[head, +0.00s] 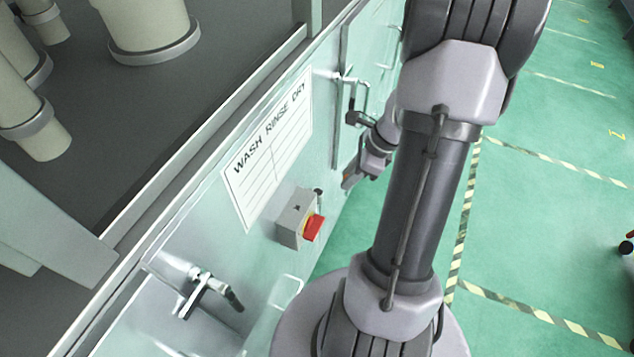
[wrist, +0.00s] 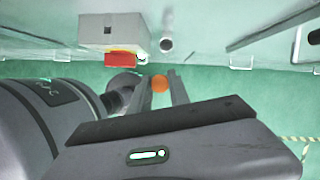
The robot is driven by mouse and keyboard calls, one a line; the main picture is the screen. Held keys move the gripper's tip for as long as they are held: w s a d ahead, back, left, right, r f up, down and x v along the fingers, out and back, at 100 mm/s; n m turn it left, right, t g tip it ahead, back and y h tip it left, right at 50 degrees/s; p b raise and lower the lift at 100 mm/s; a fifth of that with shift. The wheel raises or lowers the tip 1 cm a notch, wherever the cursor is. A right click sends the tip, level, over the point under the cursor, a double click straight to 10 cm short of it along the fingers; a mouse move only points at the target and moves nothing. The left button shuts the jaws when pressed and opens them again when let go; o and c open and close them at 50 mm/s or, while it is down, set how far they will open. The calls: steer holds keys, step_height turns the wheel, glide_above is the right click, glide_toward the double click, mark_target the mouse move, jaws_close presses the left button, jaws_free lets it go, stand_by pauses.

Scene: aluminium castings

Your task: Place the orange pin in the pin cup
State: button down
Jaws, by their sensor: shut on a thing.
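My gripper (wrist: 160,86) has its two fingers closed on the orange pin (wrist: 160,83), whose round orange end shows between the fingertips in the wrist view. In the head view my gripper (head: 352,179) is small, partly behind my arm, beside the pale panel wall; I cannot make out the pin there. A short grey round-ended part (wrist: 167,45) shows on the panel beyond the fingertips in the wrist view. I cannot tell whether it is the pin cup. No gap can be judged between it and the pin.
A grey box (head: 297,217) with a red switch (head: 313,228) juts from the panel; the box also shows in the wrist view (wrist: 112,30). Latch handles (head: 205,292) stick out from the panel. A wash-rinse-dry sign (head: 268,150) hangs there. Green floor right of my arm is largely clear.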

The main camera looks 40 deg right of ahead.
steer(key=w+a, duration=0.3)
steer(key=w, duration=0.5)
step_height(320, 180, down, 7)
steer(key=shift+s+a+f+b, duration=0.1)
steer(key=shift+s+b, duration=0.05)
steer(key=shift+b, duration=0.95)
steer(key=shift+f, duration=0.1)
steer(key=c, duration=1.2)
jaws_free()
